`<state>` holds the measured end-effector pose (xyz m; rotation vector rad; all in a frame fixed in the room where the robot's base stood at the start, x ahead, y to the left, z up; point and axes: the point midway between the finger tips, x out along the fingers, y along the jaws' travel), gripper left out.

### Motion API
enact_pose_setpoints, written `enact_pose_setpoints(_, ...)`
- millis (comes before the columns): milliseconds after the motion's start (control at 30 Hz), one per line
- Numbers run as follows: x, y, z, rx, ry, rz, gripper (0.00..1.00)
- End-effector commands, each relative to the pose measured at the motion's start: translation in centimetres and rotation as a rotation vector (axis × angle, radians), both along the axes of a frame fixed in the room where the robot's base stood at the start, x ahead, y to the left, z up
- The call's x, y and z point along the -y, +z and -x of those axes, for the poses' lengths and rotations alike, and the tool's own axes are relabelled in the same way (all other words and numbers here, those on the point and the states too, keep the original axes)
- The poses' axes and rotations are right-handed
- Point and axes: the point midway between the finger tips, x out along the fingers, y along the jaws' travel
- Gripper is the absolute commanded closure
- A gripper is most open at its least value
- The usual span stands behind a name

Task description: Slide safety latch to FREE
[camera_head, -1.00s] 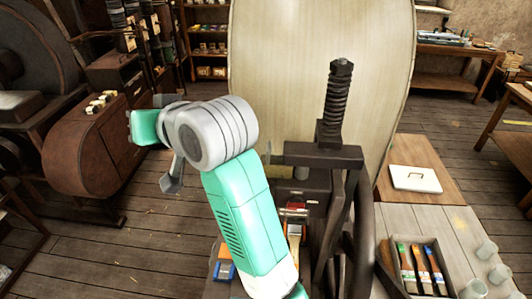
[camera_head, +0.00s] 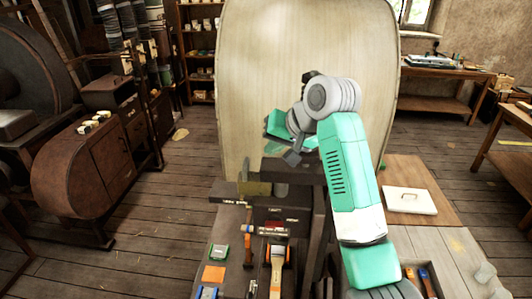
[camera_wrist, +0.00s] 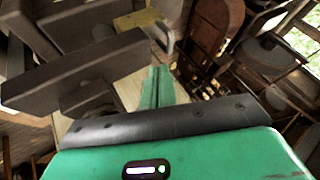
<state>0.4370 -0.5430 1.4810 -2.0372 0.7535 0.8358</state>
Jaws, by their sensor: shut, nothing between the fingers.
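The handwheel press (camera_head: 300,175) is partly hidden behind my arm in the head view. A dull yellow block (camera_head: 256,188) sits at its left side, with a small dark upright piece beside it. In the wrist view a yellowish plate (camera_wrist: 138,22) with a grey loop handle (camera_wrist: 163,40) shows beyond the fingers, beside large dark press bars (camera_wrist: 80,72). This may be the safety latch; no FREE mark is readable. My gripper (camera_wrist: 157,72) is shut and empty, its green fingertips apart from the loop. In the head view my gripper (camera_head: 274,147) hangs above the press.
A bench below the press holds a brush (camera_head: 277,262) and small coloured items. A tall pale curved panel (camera_head: 270,60) stands behind. Dark machinery (camera_head: 100,160) stands at the left, with open floor between.

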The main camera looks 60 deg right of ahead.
Motion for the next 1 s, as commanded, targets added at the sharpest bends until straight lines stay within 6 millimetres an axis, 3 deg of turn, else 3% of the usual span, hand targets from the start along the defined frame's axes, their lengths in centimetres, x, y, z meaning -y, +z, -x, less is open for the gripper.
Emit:
enact_pose_setpoints(300, 1.3, -4.6, -3.7, -0.001, 0.001, -0.003, 1.00)
enact_pose_setpoints(500, 1.7, -6.3, -5.0, 0.000, 0.000, -0.001, 1.00)
enact_pose_setpoints(1000, 2.2, -6.4, -5.2, 0.001, -0.012, -0.001, 1.00)
